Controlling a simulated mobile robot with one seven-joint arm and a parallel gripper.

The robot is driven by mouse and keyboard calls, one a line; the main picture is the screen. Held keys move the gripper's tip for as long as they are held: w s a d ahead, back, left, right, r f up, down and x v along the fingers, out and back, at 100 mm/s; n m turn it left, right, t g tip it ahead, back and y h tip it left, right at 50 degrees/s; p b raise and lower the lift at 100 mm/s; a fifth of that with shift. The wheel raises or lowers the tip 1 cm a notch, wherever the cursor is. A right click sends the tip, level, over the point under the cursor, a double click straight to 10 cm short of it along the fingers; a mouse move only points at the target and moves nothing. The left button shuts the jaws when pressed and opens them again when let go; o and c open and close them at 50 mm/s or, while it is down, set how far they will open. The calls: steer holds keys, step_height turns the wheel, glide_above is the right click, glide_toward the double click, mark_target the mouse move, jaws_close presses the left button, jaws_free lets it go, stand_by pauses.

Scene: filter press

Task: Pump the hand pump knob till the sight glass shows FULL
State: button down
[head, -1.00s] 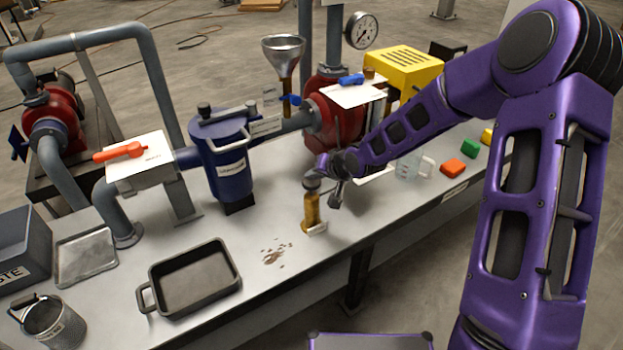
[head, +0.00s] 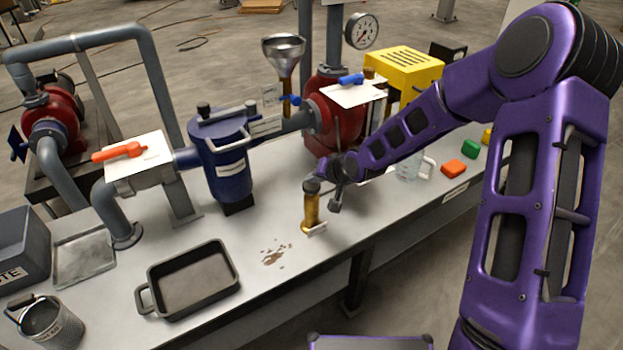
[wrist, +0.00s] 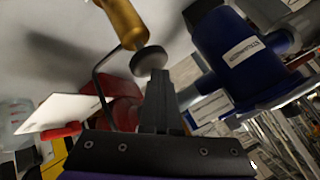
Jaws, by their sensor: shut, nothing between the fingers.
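The hand pump is a brass cylinder (head: 311,212) standing upright on the bench, with a dark round knob (head: 311,187) on top. In the wrist view the knob (wrist: 148,60) appears at the end of the brass body, close to my fingertips. My gripper (wrist: 159,74) is shut and empty; I cannot tell whether it touches the knob. In the head view my gripper is just right of and behind the knob, partly hidden by my wrist. An amber tube (head: 286,98) under the metal funnel may be the sight glass; its level and any FULL mark cannot be read.
A blue canister (head: 226,165) stands left of the pump. A black tray (head: 192,280) lies front left, beside a brown spill (head: 274,256). A red housing (head: 330,118) stands behind. A thin bent dark rod (wrist: 98,85) runs near the pump.

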mark_target(313, 187)
steer(key=shift+s+f, duration=0.1)
steer(key=shift+f, duration=0.7)
stand_by(0.5)
steer(key=shift+r, duration=0.15)
steer(key=shift+r+p, duration=2.1)
steer(key=shift+r, duration=0.1)
step_height(313, 187, up, 5)
steer(key=p, duration=0.4)
stand_by(2.5)
